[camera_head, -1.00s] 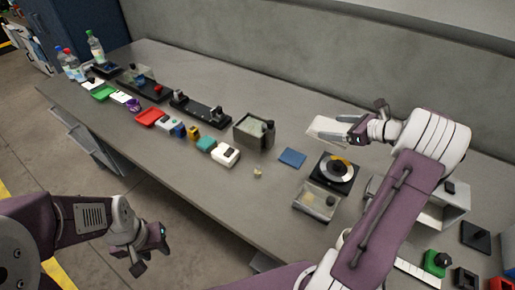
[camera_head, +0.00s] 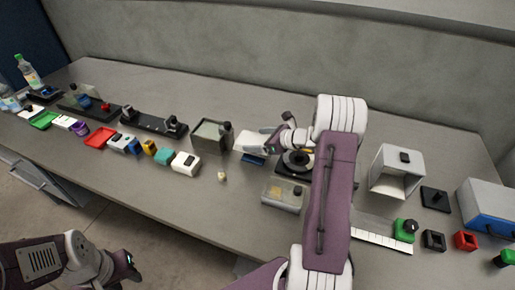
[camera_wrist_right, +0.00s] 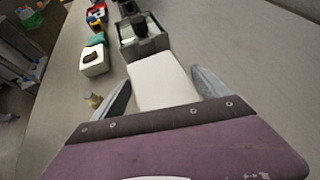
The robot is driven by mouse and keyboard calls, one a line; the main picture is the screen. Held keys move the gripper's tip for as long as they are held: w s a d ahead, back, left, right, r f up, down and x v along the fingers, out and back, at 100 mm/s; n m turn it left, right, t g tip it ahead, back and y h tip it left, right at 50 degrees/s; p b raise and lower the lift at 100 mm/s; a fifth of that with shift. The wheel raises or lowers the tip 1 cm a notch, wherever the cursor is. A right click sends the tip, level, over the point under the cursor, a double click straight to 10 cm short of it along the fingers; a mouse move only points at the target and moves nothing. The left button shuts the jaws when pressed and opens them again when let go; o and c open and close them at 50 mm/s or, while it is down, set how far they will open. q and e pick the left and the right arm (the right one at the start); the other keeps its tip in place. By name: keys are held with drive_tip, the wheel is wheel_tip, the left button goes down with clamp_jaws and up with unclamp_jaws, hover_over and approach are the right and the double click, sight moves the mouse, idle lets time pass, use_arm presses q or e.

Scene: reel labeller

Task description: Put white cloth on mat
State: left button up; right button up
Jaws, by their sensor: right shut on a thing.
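The white cloth (camera_head: 249,142) is a flat pale piece held out to the left by my right gripper (camera_head: 270,142). In the right wrist view the cloth (camera_wrist_right: 160,80) lies between my two grey fingers (camera_wrist_right: 163,92), which are shut on it.
A grey open box (camera_head: 211,135) stands just left of the cloth. A white block (camera_head: 185,163) and a small beige piece (camera_head: 222,175) lie nearer the front. A black reel stand (camera_head: 296,162) and a clear-topped box (camera_head: 284,194) are close on the right. Bare table lies in front.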

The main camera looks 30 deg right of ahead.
wheel_tip(320, 180, down, 3)
drive_tip(key=shift+a+f, duration=0.1)
drive_tip(key=shift+f, duration=0.45)
